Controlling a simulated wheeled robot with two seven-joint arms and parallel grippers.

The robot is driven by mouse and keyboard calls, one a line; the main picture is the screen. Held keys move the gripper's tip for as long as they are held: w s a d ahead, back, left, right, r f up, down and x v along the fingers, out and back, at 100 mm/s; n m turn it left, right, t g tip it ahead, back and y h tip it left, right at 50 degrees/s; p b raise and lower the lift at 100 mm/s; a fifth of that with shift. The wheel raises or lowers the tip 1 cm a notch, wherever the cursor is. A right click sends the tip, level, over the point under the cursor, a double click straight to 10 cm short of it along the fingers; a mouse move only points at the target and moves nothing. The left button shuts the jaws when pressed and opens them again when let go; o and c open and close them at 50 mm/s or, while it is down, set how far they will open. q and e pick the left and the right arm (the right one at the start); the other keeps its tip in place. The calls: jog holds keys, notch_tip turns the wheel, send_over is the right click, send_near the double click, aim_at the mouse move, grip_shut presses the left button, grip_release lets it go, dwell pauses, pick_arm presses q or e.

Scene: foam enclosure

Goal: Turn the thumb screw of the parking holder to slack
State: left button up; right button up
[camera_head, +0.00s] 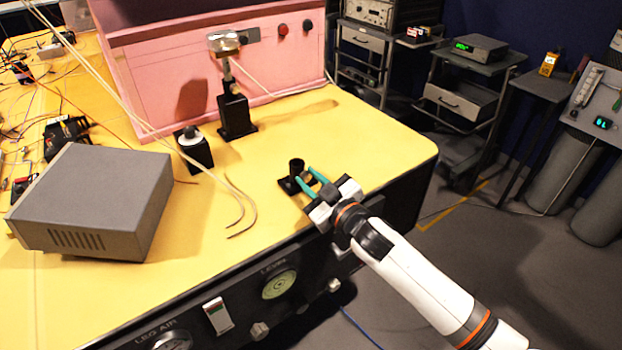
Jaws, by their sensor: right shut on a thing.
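The parking holder is a small black upright piece (297,166) on a flat black base, near the front right edge of the yellow table. My right gripper (313,179), with teal fingers, reaches in from the lower right. Its fingers are shut on the thumb screw at the holder's right side. The screw itself is mostly hidden between the fingers, so its turn cannot be read. My left gripper is not in view.
A grey instrument box (100,200) stands at the left of the table. A bent wire (240,205) lies left of the holder. A pink foam wall (180,70) closes the back.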

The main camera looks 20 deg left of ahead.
dwell(0.3)
jog(key=o, duration=1)
jog(key=v, duration=1.2)
